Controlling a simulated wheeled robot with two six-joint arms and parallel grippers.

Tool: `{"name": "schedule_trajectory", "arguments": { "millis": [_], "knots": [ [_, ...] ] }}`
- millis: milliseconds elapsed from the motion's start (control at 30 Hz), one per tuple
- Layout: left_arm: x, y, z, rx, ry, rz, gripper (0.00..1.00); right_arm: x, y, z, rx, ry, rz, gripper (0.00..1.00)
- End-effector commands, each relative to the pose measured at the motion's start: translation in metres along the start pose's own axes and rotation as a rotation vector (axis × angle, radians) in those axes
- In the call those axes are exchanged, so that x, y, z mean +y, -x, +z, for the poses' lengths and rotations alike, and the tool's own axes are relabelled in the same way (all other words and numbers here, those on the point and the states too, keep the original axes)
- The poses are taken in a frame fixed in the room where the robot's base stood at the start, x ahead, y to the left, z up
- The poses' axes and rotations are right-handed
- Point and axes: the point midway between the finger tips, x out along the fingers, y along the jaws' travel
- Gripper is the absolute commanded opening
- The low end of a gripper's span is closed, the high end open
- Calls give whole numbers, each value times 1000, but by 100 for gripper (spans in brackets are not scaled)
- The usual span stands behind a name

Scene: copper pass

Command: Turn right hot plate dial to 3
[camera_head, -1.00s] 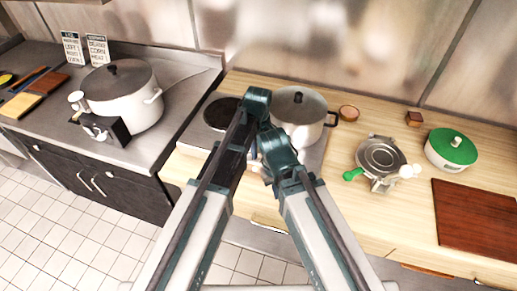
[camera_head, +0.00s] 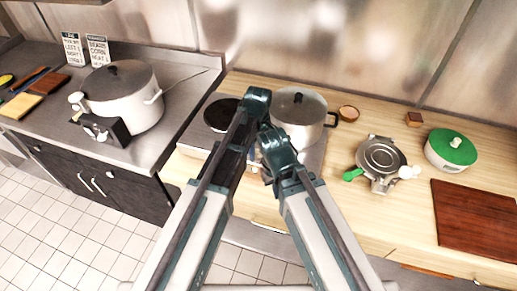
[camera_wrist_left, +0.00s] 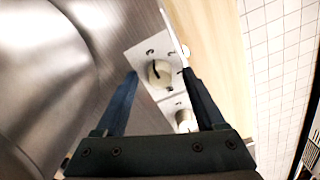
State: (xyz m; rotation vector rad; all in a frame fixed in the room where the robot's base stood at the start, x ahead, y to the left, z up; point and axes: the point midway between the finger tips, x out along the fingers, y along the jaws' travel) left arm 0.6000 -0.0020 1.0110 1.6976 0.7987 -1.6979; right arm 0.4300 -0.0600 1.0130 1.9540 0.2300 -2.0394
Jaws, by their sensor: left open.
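The hot plate (camera_head: 190,148) sits on the wooden counter, with a bare dark left burner (camera_head: 221,114) and a steel pot (camera_head: 299,117) over its right side. In the left wrist view, a pale panel carries two dials. The right dial (camera_wrist_left: 160,73) is a round cream knob with a dark mark; the left dial (camera_wrist_left: 185,120) is partly hidden behind my gripper. My left gripper (camera_wrist_left: 160,75) is open, its fingers on either side of the right dial; contact cannot be told. In the head view my arm links hide the dials and the gripper jaws.
The pot's steel side (camera_wrist_left: 45,70) fills the wrist view's left edge. Right of the hot plate stand a small pan device (camera_head: 381,157) with a green handle, a green-lidded pot (camera_head: 452,148) and a brown board (camera_head: 478,222). A white cooker (camera_head: 125,97) stands on the left counter.

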Motion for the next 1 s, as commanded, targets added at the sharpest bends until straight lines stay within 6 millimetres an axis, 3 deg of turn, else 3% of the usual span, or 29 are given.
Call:
{"name": "schedule_trajectory", "arguments": {
  "millis": [1000],
  "knots": [
    [0,132,0,0,1,0,71,12,131,8,-1,-12,-3,0]
  ]
}}
